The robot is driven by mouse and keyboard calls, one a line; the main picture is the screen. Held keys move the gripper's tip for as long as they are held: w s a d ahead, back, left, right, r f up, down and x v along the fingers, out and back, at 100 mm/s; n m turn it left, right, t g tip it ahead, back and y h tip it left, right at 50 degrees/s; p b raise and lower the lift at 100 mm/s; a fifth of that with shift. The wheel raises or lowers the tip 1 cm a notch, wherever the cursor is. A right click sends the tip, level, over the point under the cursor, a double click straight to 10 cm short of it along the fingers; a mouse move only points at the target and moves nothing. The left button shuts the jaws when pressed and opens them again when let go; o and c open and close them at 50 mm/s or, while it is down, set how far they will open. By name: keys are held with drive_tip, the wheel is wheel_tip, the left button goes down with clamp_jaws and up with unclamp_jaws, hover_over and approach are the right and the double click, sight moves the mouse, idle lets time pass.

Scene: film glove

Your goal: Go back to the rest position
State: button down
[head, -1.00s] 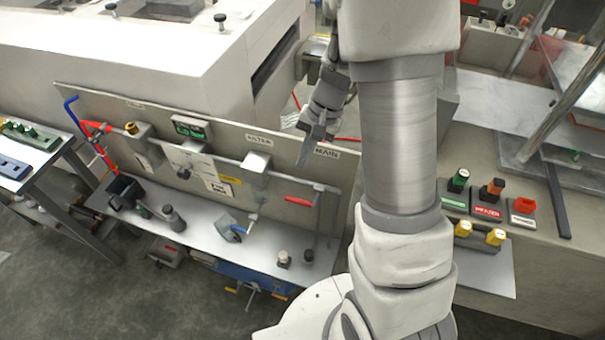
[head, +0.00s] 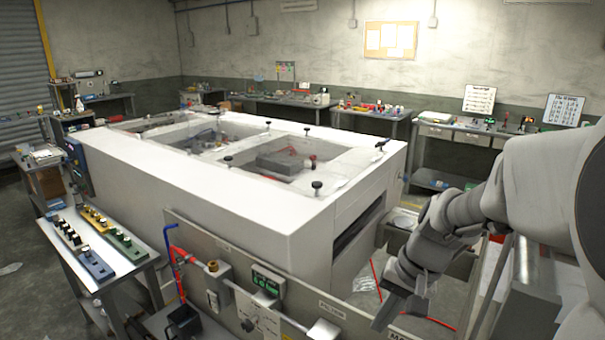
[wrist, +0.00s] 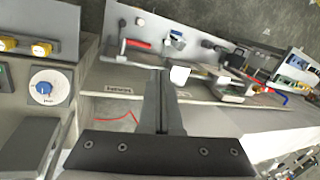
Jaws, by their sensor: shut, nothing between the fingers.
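My gripper (head: 402,312) hangs at the lower right of the head view, pointing down and to the left, with nothing held in it. In the wrist view my gripper's fingers (wrist: 158,78) are together, reaching up from the dark palm plate. The fingers are over the grey panel edge, apart from the pipes and fittings. In the head view the arm comes in from the right edge and is bent, and its lower part is out of the frame.
A large white enclosure (head: 225,205) fills the middle. A panel (head: 210,243) with pipes and a green display (head: 268,281) stands in front of it. A side table (head: 165,258) is at left. In the wrist view a blue-knobbed dial (wrist: 47,88) sits at left.

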drive_tip(key=s+r+n+t+h, duration=0.3)
drive_tip(key=s+r, duration=0.6)
drive_tip(key=s, duration=0.4)
drive_tip(key=shift+a+r+n+t, duration=0.2)
drive_tip(key=shift+r+n+t, duration=0.2)
drive_tip(key=shift+n+t, duration=0.45)
